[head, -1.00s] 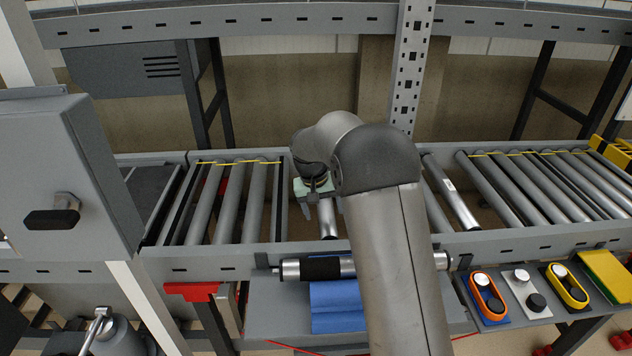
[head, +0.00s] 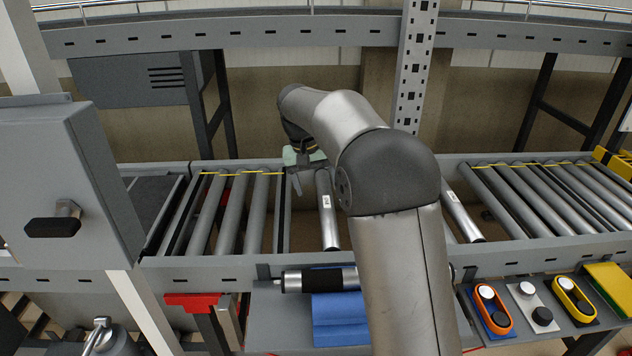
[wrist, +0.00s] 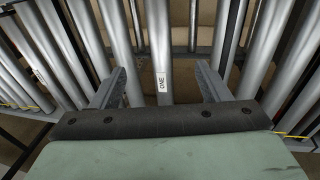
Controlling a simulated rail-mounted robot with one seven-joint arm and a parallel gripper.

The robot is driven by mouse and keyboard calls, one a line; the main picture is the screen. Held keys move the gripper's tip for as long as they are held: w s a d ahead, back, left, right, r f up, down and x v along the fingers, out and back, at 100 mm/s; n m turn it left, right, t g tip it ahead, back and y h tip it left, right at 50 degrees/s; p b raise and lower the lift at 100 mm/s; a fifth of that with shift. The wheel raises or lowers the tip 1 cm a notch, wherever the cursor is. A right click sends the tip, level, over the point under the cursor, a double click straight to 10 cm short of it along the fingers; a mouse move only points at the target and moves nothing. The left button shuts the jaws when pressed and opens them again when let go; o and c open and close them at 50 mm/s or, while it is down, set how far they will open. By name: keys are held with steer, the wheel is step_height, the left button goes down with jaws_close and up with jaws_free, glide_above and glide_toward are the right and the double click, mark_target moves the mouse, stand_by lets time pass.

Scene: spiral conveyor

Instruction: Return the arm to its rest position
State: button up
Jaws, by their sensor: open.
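My arm reaches from the bottom right of the head view up over the roller conveyor and bends down to the left. My gripper (head: 296,178) hangs above the gap in the conveyor, left of a labelled roller (head: 327,212). In the wrist view my gripper (wrist: 160,85) has its two fingers wide apart, with nothing between them. The labelled roller also shows in the wrist view (wrist: 158,50), beyond and below the fingers. Its label appears to read "ONE". My forearm hides part of the conveyor to its right.
A loose roller with a black sleeve (head: 318,279) lies in front of the conveyor, above a blue block (head: 341,322). A grey cabinet (head: 60,185) stands left. Control buttons (head: 492,308) sit at lower right. A perforated post (head: 414,70) rises behind my arm.

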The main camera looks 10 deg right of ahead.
steer(key=s+d+f, duration=0.1)
steer(key=s+f, duration=0.1)
steer(key=s, duration=1)
steer(key=s+d+f+y, duration=0.1)
steer(key=s+f, duration=0.2)
steer(key=s, duration=0.9)
steer(key=s+d+f+n+y, duration=0.1)
steer(key=s+d+f, duration=0.1)
steer(key=s, duration=1)
steer(key=shift+s+f, duration=0.35)
steer(key=shift+d, duration=0.1)
